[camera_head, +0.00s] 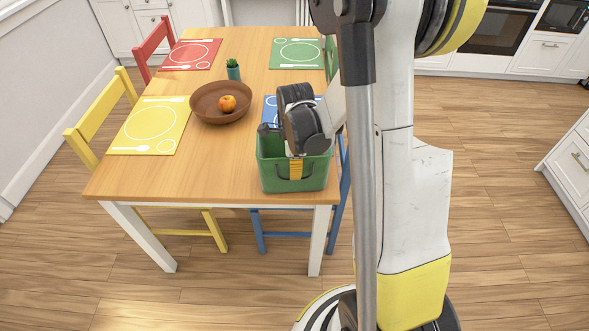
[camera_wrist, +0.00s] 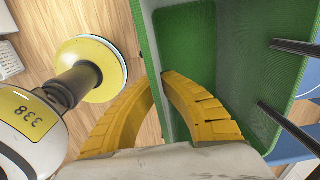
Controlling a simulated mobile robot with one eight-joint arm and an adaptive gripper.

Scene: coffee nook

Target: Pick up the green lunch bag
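The green lunch bag (camera_head: 268,178) is an open-topped box with dark handles at the table's front right corner. It looks upright and seems to rest on the table. My gripper (camera_head: 295,166) comes down over its near side, with a yellow finger outside the front wall. In the wrist view, the bag (camera_wrist: 190,35) fills the upper middle and right. There my gripper (camera_wrist: 157,80) straddles one wall, one finger outside and one inside. Both fingertips close against that wall. The inside of the bag looks empty in the wrist view.
The wooden table (camera_head: 235,165) also holds a brown bowl (camera_head: 205,108) with an orange fruit (camera_head: 227,103), a small potted plant (camera_head: 233,70), and yellow (camera_head: 150,124), red (camera_head: 192,54), green (camera_head: 295,53) and blue placemats. A blue chair (camera_head: 344,190) stands close by the bag's right side.

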